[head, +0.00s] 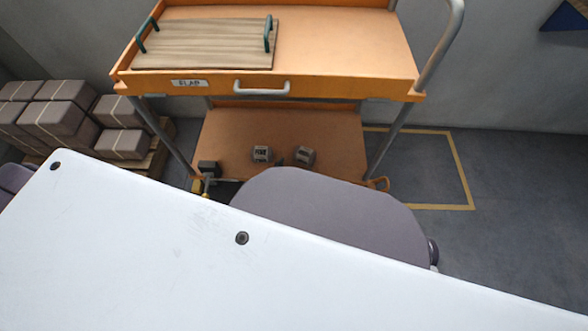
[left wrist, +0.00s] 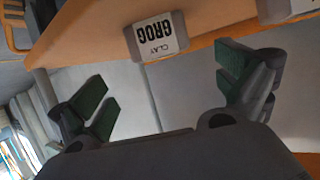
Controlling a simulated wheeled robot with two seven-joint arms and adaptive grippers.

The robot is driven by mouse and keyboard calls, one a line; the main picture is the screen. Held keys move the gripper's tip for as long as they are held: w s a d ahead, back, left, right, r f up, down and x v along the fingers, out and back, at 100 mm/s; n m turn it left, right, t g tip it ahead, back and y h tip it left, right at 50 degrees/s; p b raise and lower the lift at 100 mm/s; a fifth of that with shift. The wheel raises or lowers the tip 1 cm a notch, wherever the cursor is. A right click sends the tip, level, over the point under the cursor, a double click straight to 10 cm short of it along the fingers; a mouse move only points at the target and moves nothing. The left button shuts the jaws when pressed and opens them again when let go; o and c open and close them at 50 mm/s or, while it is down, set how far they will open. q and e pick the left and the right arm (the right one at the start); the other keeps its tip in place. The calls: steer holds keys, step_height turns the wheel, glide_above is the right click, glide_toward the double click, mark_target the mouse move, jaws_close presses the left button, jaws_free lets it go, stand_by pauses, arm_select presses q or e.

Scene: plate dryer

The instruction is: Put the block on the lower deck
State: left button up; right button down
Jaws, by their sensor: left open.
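The cart's lower deck (head: 235,125) is an orange shelf under the upper deck. Two small grey blocks stand on it in the head view, a left block (head: 262,154) with a dark-lettered label and a right block (head: 304,155). In the left wrist view a block labelled "CLAY GROG" (left wrist: 156,37) sits at the orange deck edge, seen upside down, and part of another block (left wrist: 288,8) shows at the top right. My left gripper (left wrist: 168,84) is open, its green pads apart and empty, with the labelled block beyond them. In the head view its fingers are not clear. My right gripper is not visible.
The upper deck (head: 345,45) carries a wooden board (head: 205,45) with green handles. A front handle and the cart posts frame the lower deck. Strapped boxes (head: 55,117) stand on a pallet at left. Floor at right, marked by a yellow line (head: 461,170), is clear.

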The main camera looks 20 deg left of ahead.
arm_select(q)
steer(key=s+d+r+m+g+h, duration=0.1)
steer(key=s+d+r+g+h, duration=0.25)
steer(key=s+d+r, duration=0.45)
steer(key=s+a+r+g+y, duration=0.1)
steer(key=s+a+r+g, duration=0.3)
steer(key=s+r, duration=0.4)
steer(key=s+a, duration=0.1)
steer(key=s, duration=0.2)
steer(key=shift+s+a+r+g+y, duration=0.25)
steer(key=shift+s+a+g+y, duration=0.05)
steer(key=shift+s+g+y, duration=0.1)
steer(key=shift+a+f+p, duration=0.1)
steer(key=shift+f+p, duration=0.05)
steer(key=shift+p, duration=0.75)
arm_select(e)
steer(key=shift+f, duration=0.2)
